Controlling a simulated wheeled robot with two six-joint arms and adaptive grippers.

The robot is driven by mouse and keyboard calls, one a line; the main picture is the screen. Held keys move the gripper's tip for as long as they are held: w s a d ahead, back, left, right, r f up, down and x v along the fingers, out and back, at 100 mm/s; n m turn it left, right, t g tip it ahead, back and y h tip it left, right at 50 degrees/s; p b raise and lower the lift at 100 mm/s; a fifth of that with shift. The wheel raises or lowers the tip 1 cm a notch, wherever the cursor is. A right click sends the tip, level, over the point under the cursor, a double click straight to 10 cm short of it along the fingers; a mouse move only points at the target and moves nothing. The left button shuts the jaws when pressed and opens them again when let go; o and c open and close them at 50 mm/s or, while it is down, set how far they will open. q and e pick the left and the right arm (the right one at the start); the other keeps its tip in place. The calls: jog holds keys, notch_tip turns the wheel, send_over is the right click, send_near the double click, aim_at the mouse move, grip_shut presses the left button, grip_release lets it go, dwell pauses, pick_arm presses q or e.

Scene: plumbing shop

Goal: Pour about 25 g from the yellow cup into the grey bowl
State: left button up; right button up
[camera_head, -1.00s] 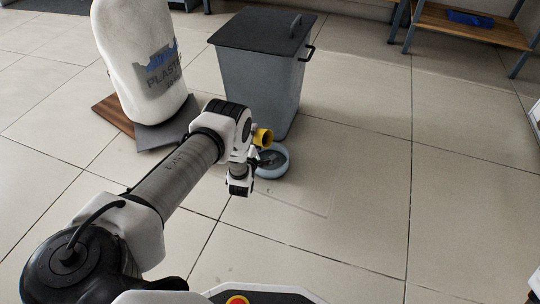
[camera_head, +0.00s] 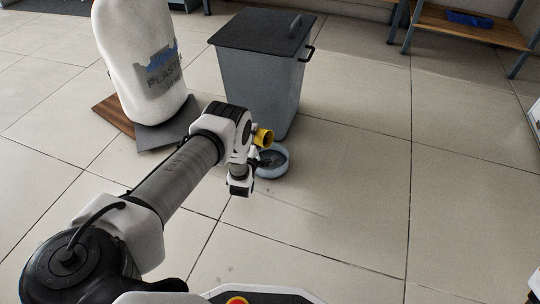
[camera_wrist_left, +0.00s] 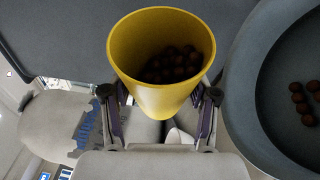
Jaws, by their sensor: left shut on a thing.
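The yellow cup (camera_head: 264,138) is held in my left gripper (camera_wrist_left: 160,118). The two fingers press on the cup's sides in the left wrist view. Several brown balls lie inside the cup (camera_wrist_left: 155,88). The grey bowl (camera_head: 284,166) stands just below and right of the cup. In the left wrist view the bowl (camera_wrist_left: 243,75) is cut off by the right edge and holds several brown balls. My right gripper does not show.
A grey lidded bin (camera_head: 262,80) stands close behind the bowl. A white sack (camera_head: 140,60) leans behind my left arm, on brown and grey boards (camera_head: 165,135). A wooden bench (camera_head: 470,25) is far right. Tiled floor right of the bowl is clear.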

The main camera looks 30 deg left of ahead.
pick_arm(q)
jog(key=shift+d+f+m+t, duration=0.15)
jog(key=shift+m+t, duration=0.05)
jog(key=shift+m, duration=0.3)
jog(key=shift+d+f+m+t, duration=0.1)
jog(key=shift+f+m+t, duration=0.1)
jog(key=shift+m, duration=0.3)
dwell(1.8)
jog(key=shift+d+r+m+t, duration=0.2)
jog(key=shift+r+m+t, duration=0.1)
jog(key=shift+m, duration=0.35)
jog(key=shift+d+r+m+t, duration=0.2)
jog(key=shift+r+m, duration=0.05)
jog(key=shift+m, duration=0.4)
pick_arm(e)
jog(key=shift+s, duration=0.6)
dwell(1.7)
